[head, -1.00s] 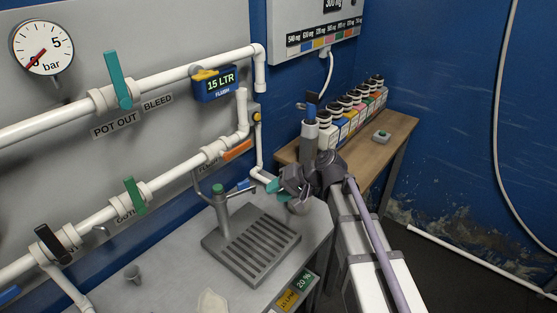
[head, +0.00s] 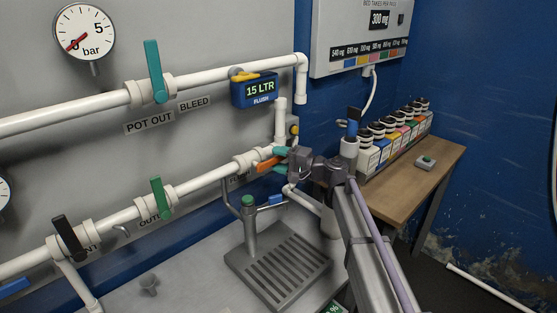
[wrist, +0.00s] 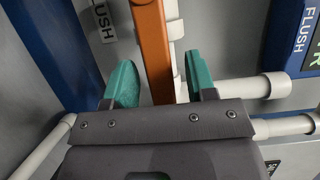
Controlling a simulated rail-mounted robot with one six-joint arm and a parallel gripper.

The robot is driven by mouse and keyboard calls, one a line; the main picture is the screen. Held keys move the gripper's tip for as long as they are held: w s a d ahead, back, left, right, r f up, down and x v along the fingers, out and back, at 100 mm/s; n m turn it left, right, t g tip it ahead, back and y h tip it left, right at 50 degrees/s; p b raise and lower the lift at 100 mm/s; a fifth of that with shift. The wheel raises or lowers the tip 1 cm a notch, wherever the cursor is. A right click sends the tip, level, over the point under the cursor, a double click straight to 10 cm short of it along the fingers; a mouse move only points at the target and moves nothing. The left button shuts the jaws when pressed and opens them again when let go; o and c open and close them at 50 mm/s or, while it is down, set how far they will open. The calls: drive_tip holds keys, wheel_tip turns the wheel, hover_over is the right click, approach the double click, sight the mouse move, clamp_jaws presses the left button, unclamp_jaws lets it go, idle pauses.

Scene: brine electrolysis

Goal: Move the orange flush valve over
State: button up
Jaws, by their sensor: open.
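The orange flush valve handle (head: 265,164) is on the lower white pipe, at the right end of the panel. My gripper (head: 281,160) is at the handle's right end, with its green fingers apart. In the wrist view the orange handle (wrist: 153,45) runs between the two open fingers of my gripper (wrist: 162,80), one on each side. I see a gap on both sides, so the fingers do not look closed on it. The handle's near end is hidden behind the dark gripper body.
A blue flush meter (head: 254,89) reading 15 LTR sits on the pipe above. A green valve handle (head: 161,197) and a black one (head: 68,237) are further left. A tap (head: 248,215) stands over a drain grate (head: 280,271) below. Bottles (head: 371,152) line the wooden bench.

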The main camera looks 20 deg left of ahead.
drive_tip(key=shift+a, duration=0.3)
drive_tip(key=shift+c, duration=0.4)
clamp_jaws()
